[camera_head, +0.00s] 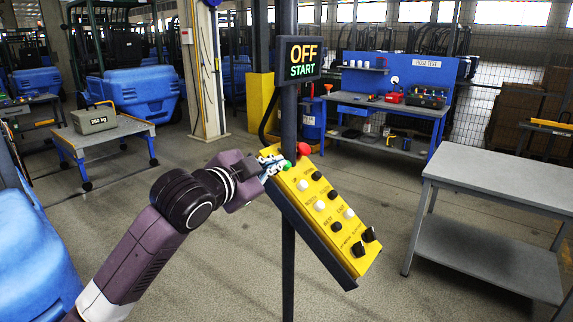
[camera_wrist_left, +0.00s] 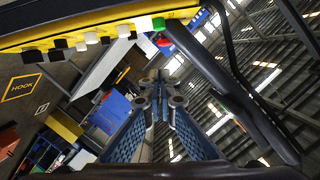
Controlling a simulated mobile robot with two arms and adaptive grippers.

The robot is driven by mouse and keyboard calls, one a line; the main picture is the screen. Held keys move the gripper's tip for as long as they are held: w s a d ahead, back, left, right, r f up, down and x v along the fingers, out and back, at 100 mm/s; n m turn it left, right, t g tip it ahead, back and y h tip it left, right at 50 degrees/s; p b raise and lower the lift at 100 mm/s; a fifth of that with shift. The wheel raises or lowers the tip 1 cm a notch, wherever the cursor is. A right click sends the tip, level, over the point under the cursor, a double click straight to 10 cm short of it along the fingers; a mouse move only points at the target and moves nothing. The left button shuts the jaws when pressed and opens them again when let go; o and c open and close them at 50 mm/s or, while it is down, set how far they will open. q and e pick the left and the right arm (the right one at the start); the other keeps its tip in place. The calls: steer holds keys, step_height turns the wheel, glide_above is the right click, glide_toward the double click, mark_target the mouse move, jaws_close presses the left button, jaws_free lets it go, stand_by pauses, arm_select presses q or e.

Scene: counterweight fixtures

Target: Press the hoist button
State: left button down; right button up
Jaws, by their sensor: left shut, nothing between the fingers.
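The yellow control box (camera_head: 322,217) hangs tilted on a dark post. It carries a red knob (camera_head: 303,149) at its top end, a green button (camera_head: 286,165), and rows of white and black buttons. The small labels are too blurred for me to tell which is the hoist button. My left gripper (camera_head: 273,164) is shut and empty, at the upper left end of the box, close to the green button. Contact cannot be told. In the left wrist view its fingers (camera_wrist_left: 161,100) meet, with the box (camera_wrist_left: 60,25) along the top and the green button (camera_wrist_left: 164,42) above them. My right gripper is not seen.
A sign (camera_head: 303,58) above the box reads OFF and START. A 250 kg weight (camera_head: 93,119) stands on a wheeled cart (camera_head: 132,127) at left. A grey table (camera_head: 505,175) is at right, a blue workbench (camera_head: 390,108) behind. The floor between is clear.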

mark_target(286, 166)
arm_select(q)
steer(key=p+x, duration=0.2)
steer(key=x, duration=0.1)
steer(key=a+f+p+x, duration=0.1)
steer(key=p+x, duration=0.1)
steer(key=x, duration=0.2)
steer(key=f+p+x, duration=0.1)
steer(key=x, duration=0.2)
steer(key=shift+w+a+p, duration=0.2)
steer(key=shift+w+p, duration=0.2)
steer(key=shift+w, duration=0.2)
steer(key=shift+w+a+f, duration=0.2)
steer(key=shift+a+f, duration=0.15)
steer(key=shift+a, duration=0.05)
steer(key=shift+f, duration=0.1)
steer(key=shift+d, duration=0.1)
